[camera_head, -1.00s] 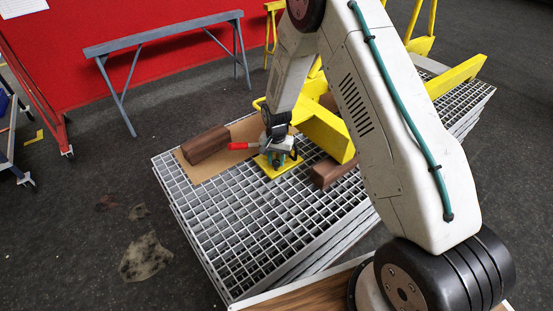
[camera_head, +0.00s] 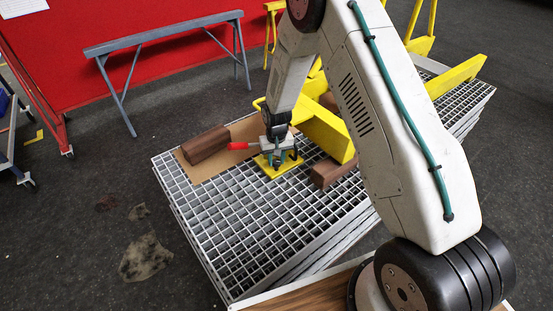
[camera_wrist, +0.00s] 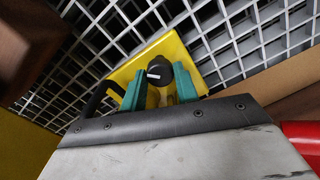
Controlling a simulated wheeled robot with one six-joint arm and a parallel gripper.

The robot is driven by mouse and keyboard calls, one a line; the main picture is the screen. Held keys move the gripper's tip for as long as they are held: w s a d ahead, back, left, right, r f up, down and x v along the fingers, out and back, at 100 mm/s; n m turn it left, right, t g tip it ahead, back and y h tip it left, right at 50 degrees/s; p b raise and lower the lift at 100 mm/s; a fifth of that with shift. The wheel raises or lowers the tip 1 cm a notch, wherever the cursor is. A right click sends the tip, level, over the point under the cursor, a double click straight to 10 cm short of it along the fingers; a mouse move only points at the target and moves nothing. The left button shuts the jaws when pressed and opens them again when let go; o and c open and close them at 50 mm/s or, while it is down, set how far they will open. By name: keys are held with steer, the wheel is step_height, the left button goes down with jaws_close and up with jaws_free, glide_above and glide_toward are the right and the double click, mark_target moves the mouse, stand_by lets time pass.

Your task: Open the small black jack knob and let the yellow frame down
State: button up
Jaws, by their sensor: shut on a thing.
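The small black knob (camera_wrist: 159,72) shows between the two teal fingertips of my gripper (camera_wrist: 157,85) in the wrist view. My gripper is shut on it, low over the jack's yellow base plate (camera_wrist: 160,50). In the head view my gripper (camera_head: 277,160) points down at the jack's yellow plate (camera_head: 283,171) on the grating, and the knob is mostly hidden by the fingers. The yellow frame (camera_head: 325,131) stands just right of and behind the jack, partly hidden by my arm.
A brown wooden block (camera_head: 206,144) lies left of the jack on a tan board (camera_head: 247,130). Another brown block (camera_head: 328,172) lies to its right. The metal grating (camera_head: 250,225) is clear in front. A grey trestle (camera_head: 165,35) stands behind on the floor.

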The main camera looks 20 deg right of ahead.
stand_by(0.3)
steer(key=o, duration=1)
steer(key=shift+c, duration=0.2)
steer(key=shift+m, duration=0.3)
steer(key=m, duration=0.8)
step_height(320, 180, up, 13)
step_height(320, 180, up, 11)
steer(key=n, duration=0.1)
glide_above(277, 162)
steer(key=s, duration=0.5)
steer(key=s+d+r+n, duration=0.1)
steer(key=s+r+n, duration=0.1)
steer(key=s+r, duration=0.4)
step_height(277, 162, up, 2)
steer(key=shift+s+d+r+t, duration=0.2)
steer(key=shift+s+d+t, duration=0.05)
steer(key=shift+t, duration=0.05)
